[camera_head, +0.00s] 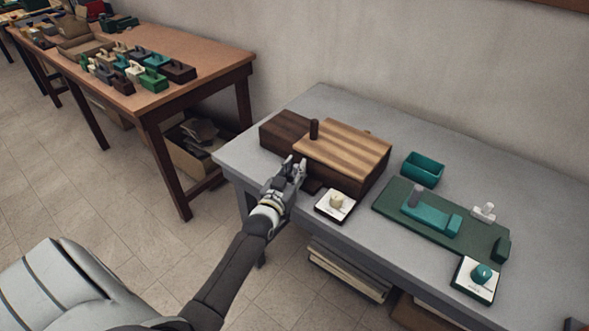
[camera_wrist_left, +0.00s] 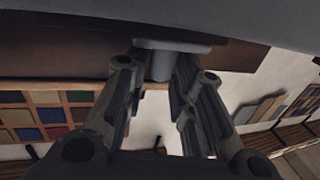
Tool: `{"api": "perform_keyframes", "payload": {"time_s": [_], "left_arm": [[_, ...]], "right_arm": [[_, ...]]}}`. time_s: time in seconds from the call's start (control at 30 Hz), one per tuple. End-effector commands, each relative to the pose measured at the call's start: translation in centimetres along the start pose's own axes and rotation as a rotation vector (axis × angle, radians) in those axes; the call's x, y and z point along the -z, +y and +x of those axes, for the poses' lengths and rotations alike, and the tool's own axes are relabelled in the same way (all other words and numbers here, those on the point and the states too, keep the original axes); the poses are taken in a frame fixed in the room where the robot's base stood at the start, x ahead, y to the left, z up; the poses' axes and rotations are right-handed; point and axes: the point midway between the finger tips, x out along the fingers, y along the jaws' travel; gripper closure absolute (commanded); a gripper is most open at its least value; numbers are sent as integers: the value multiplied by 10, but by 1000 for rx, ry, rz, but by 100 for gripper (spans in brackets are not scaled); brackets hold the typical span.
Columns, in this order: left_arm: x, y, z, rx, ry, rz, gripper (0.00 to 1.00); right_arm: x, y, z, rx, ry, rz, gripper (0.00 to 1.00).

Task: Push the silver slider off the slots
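A silver-grey slider (camera_wrist_left: 168,47) with a flat wide head and a short stem shows in the left wrist view, against the dark brown side of a wooden box. My left gripper (camera_wrist_left: 162,68) has one finger on each side of the stem, apart by about its width and seemingly touching it. In the head view my left gripper (camera_head: 297,166) is at the front left of the wooden box (camera_head: 345,150), which has a striped top and a dark peg. The slider is hidden there behind my fingers. No slots can be made out. My right gripper is out of view.
A white square block with a cream knob (camera_head: 336,203) stands close to the right of my gripper. Further right are a green board (camera_head: 388,200), a teal bin (camera_head: 423,169) and another knobbed block (camera_head: 476,279). A brown table (camera_head: 225,70) with several small boxes stands at left.

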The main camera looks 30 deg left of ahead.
Motion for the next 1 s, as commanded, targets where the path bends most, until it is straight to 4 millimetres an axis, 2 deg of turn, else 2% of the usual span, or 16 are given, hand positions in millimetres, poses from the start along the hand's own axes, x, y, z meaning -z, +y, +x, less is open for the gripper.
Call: {"api": "perform_keyframes", "payload": {"time_s": [0.03,0.13,0.43,0.73,1.0], "left_arm": [[0,0,0,0,0,0,87],[0,0,0,0,0,0,100],[0,2,-1,0,-1,-1,100],[1,45,-12,0,-2,-5,100],[-1,54,-14,-2,-1,-1,100]], "right_arm": [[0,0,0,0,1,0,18],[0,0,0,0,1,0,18],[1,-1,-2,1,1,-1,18],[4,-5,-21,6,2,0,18],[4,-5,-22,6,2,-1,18]]}}
